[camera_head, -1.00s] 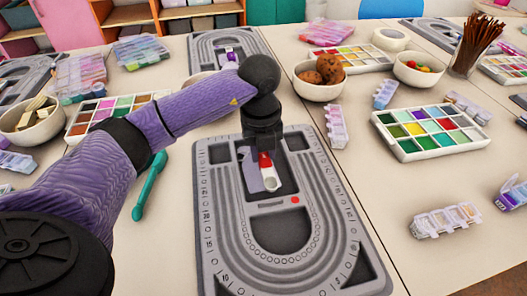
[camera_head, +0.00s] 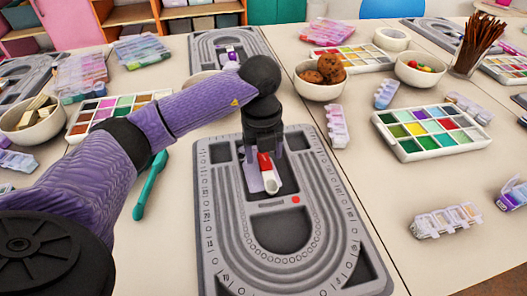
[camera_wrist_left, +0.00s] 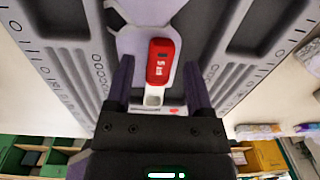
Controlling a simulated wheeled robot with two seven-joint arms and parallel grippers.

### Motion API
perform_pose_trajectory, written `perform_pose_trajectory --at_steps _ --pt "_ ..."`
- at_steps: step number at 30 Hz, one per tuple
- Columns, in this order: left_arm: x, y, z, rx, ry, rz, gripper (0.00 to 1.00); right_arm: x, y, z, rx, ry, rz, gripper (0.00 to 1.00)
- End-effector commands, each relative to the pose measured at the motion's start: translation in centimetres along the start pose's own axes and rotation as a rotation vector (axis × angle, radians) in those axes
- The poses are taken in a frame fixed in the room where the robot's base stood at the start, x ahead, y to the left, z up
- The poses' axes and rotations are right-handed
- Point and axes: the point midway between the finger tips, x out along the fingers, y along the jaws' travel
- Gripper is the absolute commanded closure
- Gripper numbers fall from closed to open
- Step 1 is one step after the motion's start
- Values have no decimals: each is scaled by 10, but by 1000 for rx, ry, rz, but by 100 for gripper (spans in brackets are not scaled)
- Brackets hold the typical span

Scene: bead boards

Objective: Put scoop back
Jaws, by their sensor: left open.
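A small scoop-like piece with a red body and white end (camera_head: 273,186) rests on the grey bead board (camera_head: 283,232), over a flat lavender piece (camera_head: 253,182). In the left wrist view its red body (camera_wrist_left: 160,62) carries white lettering. My left gripper (camera_head: 263,152) points down over the upper middle of the board. In the left wrist view my left gripper (camera_wrist_left: 157,62) is open, one finger on each side of the red body, with gaps visible. Its depth relative to the piece is hard to judge. My right gripper is not in view.
A teal tool (camera_head: 150,185) lies left of the board. A bowl of brown balls (camera_head: 320,76), a coloured bead tray (camera_head: 431,131) and clear bead boxes (camera_head: 447,219) stand to the right. A second board (camera_head: 225,48) lies behind. Bare table shows at the front left.

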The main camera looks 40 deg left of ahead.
Motion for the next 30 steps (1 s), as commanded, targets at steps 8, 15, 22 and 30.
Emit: perform_pose_trajectory --at_steps 8,15,22,30 --pt "-88 -1 0 0 -6 -7 32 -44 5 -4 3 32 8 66" --pt "-123 0 0 0 -2 -3 32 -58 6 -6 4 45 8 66" --pt "-124 0 0 0 0 -1 32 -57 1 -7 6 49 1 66" --pt "-123 0 0 0 0 -2 32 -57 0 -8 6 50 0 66"
